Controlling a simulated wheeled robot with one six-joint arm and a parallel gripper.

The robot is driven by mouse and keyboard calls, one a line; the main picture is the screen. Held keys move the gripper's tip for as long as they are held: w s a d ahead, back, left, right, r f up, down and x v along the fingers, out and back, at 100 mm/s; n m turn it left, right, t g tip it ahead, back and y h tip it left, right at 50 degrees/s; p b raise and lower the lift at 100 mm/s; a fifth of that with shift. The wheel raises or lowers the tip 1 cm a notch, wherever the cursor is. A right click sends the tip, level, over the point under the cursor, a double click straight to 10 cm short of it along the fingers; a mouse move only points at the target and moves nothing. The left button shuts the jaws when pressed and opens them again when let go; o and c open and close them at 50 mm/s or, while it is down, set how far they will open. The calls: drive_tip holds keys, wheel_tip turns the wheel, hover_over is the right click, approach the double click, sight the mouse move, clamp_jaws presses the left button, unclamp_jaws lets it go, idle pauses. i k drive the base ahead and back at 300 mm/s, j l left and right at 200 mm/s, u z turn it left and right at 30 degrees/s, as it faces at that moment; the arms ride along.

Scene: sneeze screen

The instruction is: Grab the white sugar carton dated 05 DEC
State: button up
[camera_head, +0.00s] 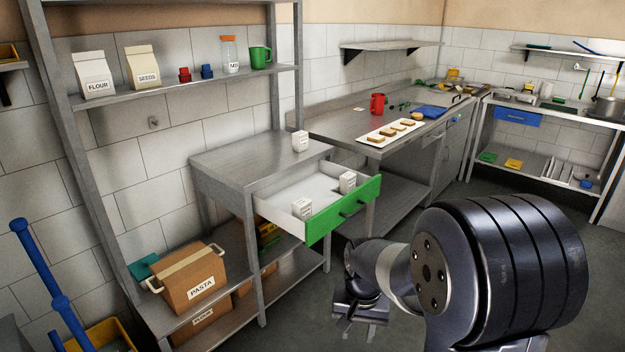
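Three small white cartons with dark print show in the head view. One carton (300,141) stands on top of the steel table (235,158). Another carton (347,182) is at the right inside the pulled-out drawer (343,212) with a green front. A third carton (302,208) is at the drawer's near left corner. The dates on them are too small to read, so I cannot tell which says 05 DEC. My gripper (359,328) points down over the floor, in front of the drawer and apart from all cartons. Its fingers look spread, with nothing between them.
The open drawer juts into the aisle. A steel shelf (185,86) above the table's left holds flour and seeds bags. A PASTA box (190,278) sits below. A counter (340,122) with a white tray of food runs behind. Open floor lies right of the drawer.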

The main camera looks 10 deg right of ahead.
sight(346, 181)
drive_tip(key=i+l+z, duration=0.25)
drive_tip(key=i+z, duration=0.25)
drive_tip(key=i, duration=0.25)
drive_tip(key=i+z, duration=0.45)
drive_tip(key=i, duration=0.35)
drive_tip(key=i+l+u, duration=0.1)
drive_tip(key=i+u, duration=0.3)
drive_tip(key=i+l+u, duration=0.15)
drive_tip(key=u, duration=0.25)
drive_tip(key=i+l+u, duration=0.3)
drive_tip(key=u, duration=0.15)
drive_tip(key=i+l+u, duration=0.6)
drive_tip(key=u, duration=0.15)
drive_tip(key=i+l+u, duration=0.1)
drive_tip(key=l+u, duration=0.2)
drive_tip(key=l, duration=0.15)
drive_tip(key=i+l+u, duration=0.1)
drive_tip(key=l+u, duration=0.55)
drive_tip(key=i+l, duration=0.05)
drive_tip(key=l, duration=0.05)
